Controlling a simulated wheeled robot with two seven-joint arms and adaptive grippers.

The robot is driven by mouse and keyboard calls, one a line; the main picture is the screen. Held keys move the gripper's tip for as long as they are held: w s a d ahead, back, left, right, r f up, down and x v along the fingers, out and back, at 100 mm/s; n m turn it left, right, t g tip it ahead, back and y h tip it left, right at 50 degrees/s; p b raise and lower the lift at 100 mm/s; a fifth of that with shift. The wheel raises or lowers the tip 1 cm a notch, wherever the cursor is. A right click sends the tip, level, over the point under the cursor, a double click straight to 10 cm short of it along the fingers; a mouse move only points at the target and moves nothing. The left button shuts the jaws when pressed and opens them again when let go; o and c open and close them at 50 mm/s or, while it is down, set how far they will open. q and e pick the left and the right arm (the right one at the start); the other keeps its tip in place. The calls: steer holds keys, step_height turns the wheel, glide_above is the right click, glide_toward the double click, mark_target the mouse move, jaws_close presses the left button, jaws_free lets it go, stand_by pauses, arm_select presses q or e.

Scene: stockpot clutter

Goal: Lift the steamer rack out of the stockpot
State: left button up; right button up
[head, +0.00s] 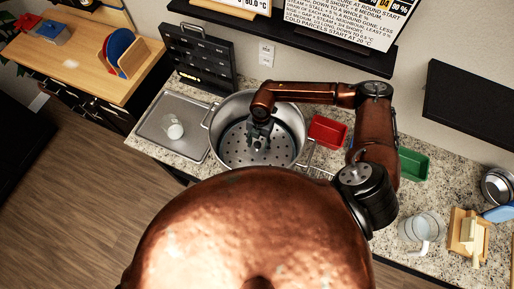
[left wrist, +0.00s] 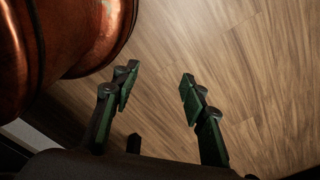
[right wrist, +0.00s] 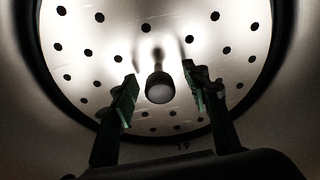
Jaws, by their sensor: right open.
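The stockpot (head: 216,122) is a wide silver pot on the counter. The steamer rack (head: 236,152), a round metal plate with many holes, lies inside it; it fills much of the right wrist view (right wrist: 100,50). A short upright knob (right wrist: 159,88) stands on the rack. My right gripper (head: 259,146) reaches down into the pot above the rack. In the right wrist view its open fingers (right wrist: 160,85) appear on either side of the knob; I cannot tell if they touch it. My left gripper (left wrist: 155,85) is open and empty over the wooden floor.
A metal tray (head: 150,128) with a clear glass (head: 173,127) is left of the pot. A red container (head: 327,131) sits close on its right, a green one (head: 413,164) farther right. A glass pitcher (head: 423,227) stands near the counter's front edge. A black board (head: 200,55) leans behind.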

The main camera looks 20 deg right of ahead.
steer(key=shift+s+f, duration=0.1)
steer(key=shift+f, duration=0.6)
steer(key=shift+a, duration=0.1)
steer(key=shift+c, duration=0.5)
jaws_close()
